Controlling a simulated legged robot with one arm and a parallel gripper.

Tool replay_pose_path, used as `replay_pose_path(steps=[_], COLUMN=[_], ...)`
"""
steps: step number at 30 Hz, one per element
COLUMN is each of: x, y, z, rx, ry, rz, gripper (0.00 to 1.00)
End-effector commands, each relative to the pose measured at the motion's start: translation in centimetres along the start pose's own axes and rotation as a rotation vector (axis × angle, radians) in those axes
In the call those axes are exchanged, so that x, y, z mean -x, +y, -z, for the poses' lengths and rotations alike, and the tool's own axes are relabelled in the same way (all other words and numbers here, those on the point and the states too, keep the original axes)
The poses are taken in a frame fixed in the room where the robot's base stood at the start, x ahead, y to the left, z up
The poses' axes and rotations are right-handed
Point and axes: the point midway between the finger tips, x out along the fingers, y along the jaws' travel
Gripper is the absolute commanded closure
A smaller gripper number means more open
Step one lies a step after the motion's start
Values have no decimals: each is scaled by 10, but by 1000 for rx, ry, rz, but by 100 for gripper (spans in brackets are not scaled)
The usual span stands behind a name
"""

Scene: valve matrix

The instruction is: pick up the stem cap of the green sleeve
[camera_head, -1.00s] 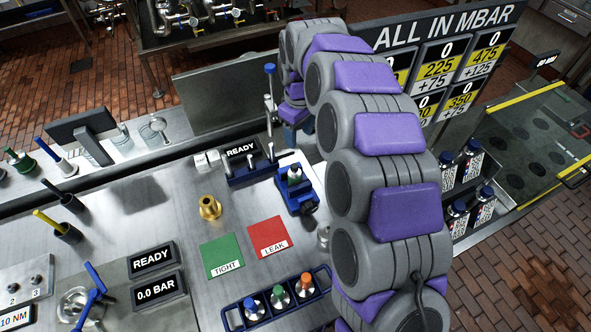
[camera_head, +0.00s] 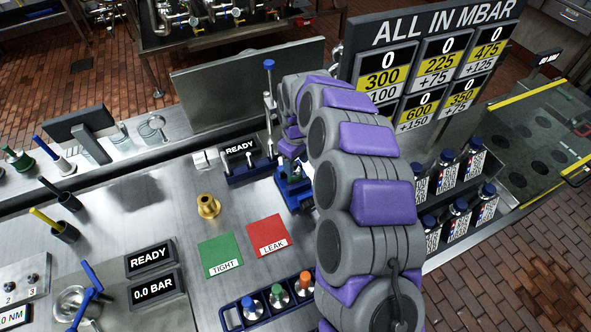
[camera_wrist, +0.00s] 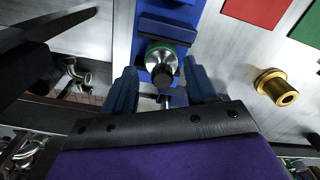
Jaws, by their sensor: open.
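In the wrist view a steel part with a green sleeve (camera_wrist: 157,48) stands in a blue fixture (camera_wrist: 166,28). Its dark stem cap (camera_wrist: 163,75) points toward the camera. My gripper (camera_wrist: 162,72) is open, with one blue finger on each side of the cap and gaps to both. Nothing is held. In the head view the blue fixture (camera_head: 297,200) is partly hidden behind my arm, and the cap cannot be made out there.
A blue rack (camera_head: 262,321) holds blue, green and orange-topped parts at the front. A brass fitting (camera_head: 208,206) stands left of the fixture. Green TIGHT (camera_head: 220,256) and red LEAK (camera_head: 267,235) pads lie flat.

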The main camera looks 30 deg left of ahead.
Motion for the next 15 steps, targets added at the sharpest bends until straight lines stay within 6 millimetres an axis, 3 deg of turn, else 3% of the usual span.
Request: replay_pose_path(steps=[3, 9, 15], x=[-13, -12, -11], y=[0, 0, 1], z=[1, -1, -4], rx=[2, 1, 1], ry=[-2, 2, 5], rz=[-2, -3, -1], gripper=[43, 43, 61])
